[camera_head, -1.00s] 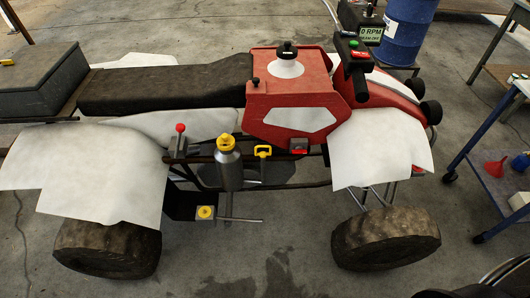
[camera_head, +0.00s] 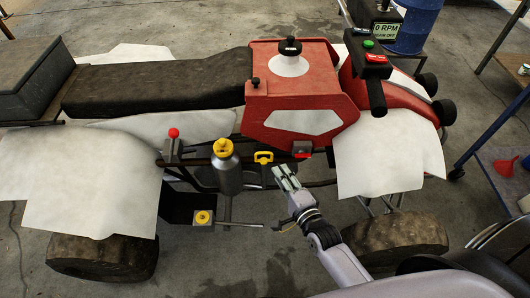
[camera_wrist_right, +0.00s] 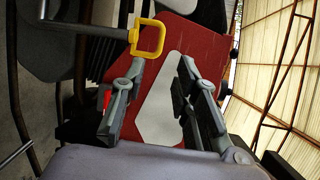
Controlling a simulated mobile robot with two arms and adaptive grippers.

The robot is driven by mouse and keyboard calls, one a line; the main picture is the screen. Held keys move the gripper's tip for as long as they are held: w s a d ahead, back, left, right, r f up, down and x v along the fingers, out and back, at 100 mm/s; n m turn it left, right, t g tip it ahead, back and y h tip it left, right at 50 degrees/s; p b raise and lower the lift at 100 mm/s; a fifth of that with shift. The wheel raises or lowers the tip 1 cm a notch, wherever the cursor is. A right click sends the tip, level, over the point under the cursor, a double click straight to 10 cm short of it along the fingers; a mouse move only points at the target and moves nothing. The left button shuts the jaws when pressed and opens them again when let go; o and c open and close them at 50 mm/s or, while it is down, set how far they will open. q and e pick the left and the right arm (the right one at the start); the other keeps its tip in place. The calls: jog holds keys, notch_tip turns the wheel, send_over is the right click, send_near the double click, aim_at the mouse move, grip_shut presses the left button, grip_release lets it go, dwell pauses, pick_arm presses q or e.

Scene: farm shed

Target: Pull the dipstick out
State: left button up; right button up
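The dipstick's yellow loop handle (camera_head: 263,157) shows on the near side of the quad bike, right of a grey cylinder with a yellow cap. In the right wrist view the yellow handle (camera_wrist_right: 148,38) is upper left, beyond the fingertips, with a grey part running left from it. My right gripper (camera_head: 283,170) is just right of and below the handle in the head view. In the right wrist view my right gripper (camera_wrist_right: 160,75) has its fingers apart with nothing between them, and no contact with the handle shows. My left gripper is in neither view.
A grey cylinder with a yellow cap (camera_head: 226,165) stands close left of the handle. A red-knobbed lever (camera_head: 173,140) is further left. The red body (camera_head: 300,95) rises behind, and the front wheel (camera_head: 395,238) is near my right arm.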

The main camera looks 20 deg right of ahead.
aim_at(265, 153)
jog(key=x, duration=1.2)
jog(key=shift+r, duration=0.1)
jog(key=shift+c, duration=0.2)
grip_shut()
jog(key=shift+s, duration=0.1)
